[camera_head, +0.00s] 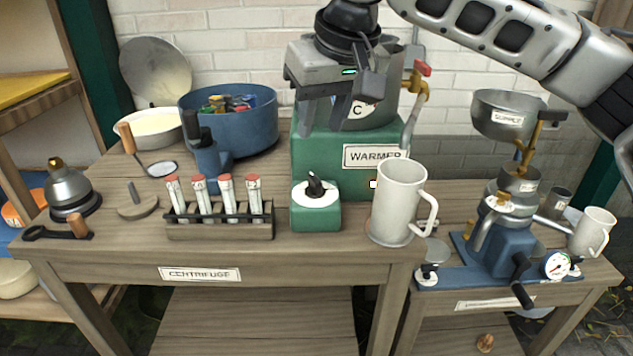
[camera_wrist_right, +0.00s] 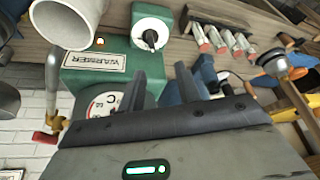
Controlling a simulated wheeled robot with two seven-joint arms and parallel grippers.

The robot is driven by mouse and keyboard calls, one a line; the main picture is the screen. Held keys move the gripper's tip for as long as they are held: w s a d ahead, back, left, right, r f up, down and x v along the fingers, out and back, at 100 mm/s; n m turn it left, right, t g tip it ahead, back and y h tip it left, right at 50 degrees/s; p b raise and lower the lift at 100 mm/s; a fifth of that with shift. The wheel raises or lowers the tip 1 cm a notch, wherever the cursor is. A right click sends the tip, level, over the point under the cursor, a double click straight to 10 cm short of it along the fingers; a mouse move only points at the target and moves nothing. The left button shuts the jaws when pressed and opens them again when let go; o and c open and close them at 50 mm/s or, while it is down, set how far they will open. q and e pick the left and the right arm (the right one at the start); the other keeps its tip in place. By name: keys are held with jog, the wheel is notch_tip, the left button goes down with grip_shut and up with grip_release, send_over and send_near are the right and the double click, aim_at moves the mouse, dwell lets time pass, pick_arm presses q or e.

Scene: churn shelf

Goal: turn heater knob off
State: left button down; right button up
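The heater knob (camera_head: 315,185) is a black pointer on a white round dial. It sits on a small green box (camera_head: 316,217) in front of the green warmer (camera_head: 346,156). In the head view the knob's raised part points roughly up. The knob also shows in the right wrist view (camera_wrist_right: 151,38), just beyond the fingertips. My right gripper (camera_head: 333,120) is open and empty, above and behind the knob, in front of the warmer's round gauge. Its two fingers stand apart in the wrist view (camera_wrist_right: 160,65). My left gripper is not in view.
A white mug (camera_head: 398,202) stands close to the right of the knob box. A rack of tubes (camera_head: 220,229) stands to its left. A red-handled brass tap (camera_head: 417,85) is at the warmer's right side. A blue pot (camera_head: 232,130) is behind left.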

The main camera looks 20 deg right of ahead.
aim_at(316, 178)
jog(key=shift+m, duration=0.3)
jog(key=x, duration=0.4)
jog(key=d+b+x, duration=0.1)
jog(key=x, duration=0.4)
jog(key=d+x, duration=0.1)
jog(key=x, duration=0.3)
jog(key=shift+w+f+b, duration=0.3)
jog(key=shift+b, duration=0.05)
grip_shut()
